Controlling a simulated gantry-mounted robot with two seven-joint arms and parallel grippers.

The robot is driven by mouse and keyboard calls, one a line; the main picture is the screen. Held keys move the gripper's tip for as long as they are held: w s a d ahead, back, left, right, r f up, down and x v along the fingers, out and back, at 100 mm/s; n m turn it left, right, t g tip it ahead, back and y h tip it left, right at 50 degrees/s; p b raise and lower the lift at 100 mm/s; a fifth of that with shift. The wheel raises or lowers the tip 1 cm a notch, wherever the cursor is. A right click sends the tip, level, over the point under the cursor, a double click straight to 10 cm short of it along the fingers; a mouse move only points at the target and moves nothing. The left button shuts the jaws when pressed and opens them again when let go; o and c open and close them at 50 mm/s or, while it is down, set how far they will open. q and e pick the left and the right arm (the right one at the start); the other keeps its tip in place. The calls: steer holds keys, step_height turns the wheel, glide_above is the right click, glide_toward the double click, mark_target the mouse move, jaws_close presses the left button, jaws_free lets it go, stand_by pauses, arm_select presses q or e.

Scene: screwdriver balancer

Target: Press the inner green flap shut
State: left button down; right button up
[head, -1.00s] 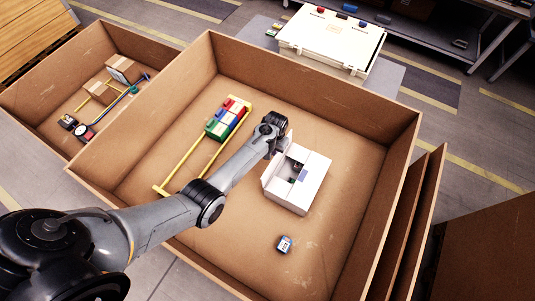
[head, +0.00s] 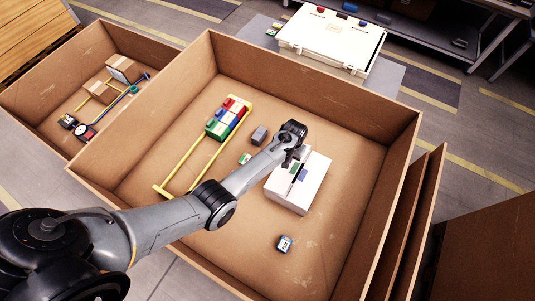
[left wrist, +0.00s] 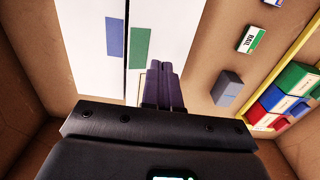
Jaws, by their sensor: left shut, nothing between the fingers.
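The white box (head: 296,197) stands in the large cardboard bin, and its two top flaps now lie about flat. The green flap, marked by a green patch (head: 294,168), is on the left in the head view; it also shows in the left wrist view (left wrist: 140,48). The other flap has a blue patch (left wrist: 116,38), with a thin dark seam between them. My left gripper (head: 287,163) is shut and empty, its fingertips over the green flap's outer edge. I cannot tell whether they touch it. My right gripper is not in view.
A grey block (head: 259,135) and a small green-and-white labelled item (head: 245,158) lie left of the box. A yellow rack (head: 187,172) holds coloured blocks (head: 228,118). A small blue-and-white item (head: 284,243) lies in front.

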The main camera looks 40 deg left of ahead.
mark_target(292, 167)
arm_select(q)
steer(key=shift+w+d, duration=0.1)
steer(key=shift+d, duration=0.7)
steer(key=shift+f, duration=0.2)
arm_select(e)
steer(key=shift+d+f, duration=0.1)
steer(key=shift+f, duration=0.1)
arm_select(q)
steer(key=shift+f+b, duration=0.2)
steer(key=shift+b, duration=0.15)
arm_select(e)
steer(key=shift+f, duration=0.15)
arm_select(q)
steer(key=shift+d+f+b, duration=0.15)
steer(key=shift+f+b, duration=2.25)
steer(key=shift+f, duration=0.5)
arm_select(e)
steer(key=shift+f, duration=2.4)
arm_select(q)
steer(key=shift+r, duration=0.2)
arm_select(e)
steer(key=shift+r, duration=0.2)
